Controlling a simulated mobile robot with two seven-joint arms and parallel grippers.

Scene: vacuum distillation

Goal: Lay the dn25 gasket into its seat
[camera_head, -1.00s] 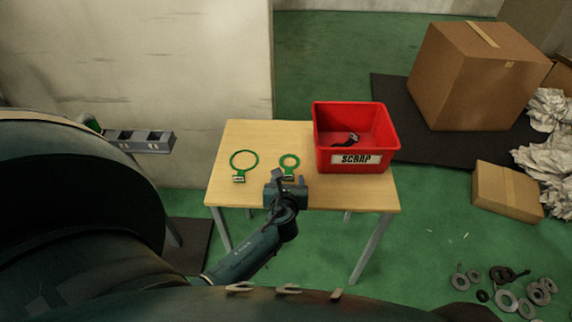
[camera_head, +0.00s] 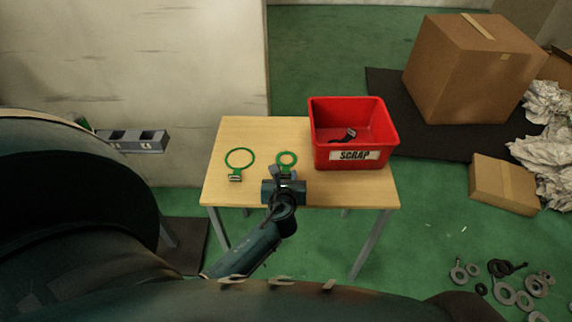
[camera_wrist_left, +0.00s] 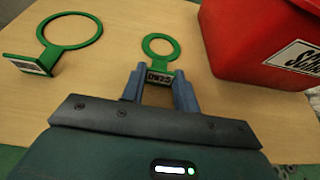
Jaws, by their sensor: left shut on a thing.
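The dn25 gasket is a small green ring (camera_wrist_left: 160,47) with a labelled tab, reading "DN25", in the left wrist view. In the head view the small green ring (camera_head: 287,159) is at the middle of the wooden table (camera_head: 232,195). My left gripper (camera_wrist_left: 158,82) is shut on the tab, with one blue finger on each side. It also shows in the head view (camera_head: 287,174), at the table's front half. I cannot tell whether the ring still touches the table. My right gripper is not in view. No seat is clearly identifiable.
A larger green ring (camera_head: 240,159) with a tab lies on the table to the left. A red SCRAP bin (camera_head: 350,154) holding a dark object stands at the right. A grey bracket (camera_head: 137,140) is at the left. Cardboard boxes and grey rings lie on the floor to the right.

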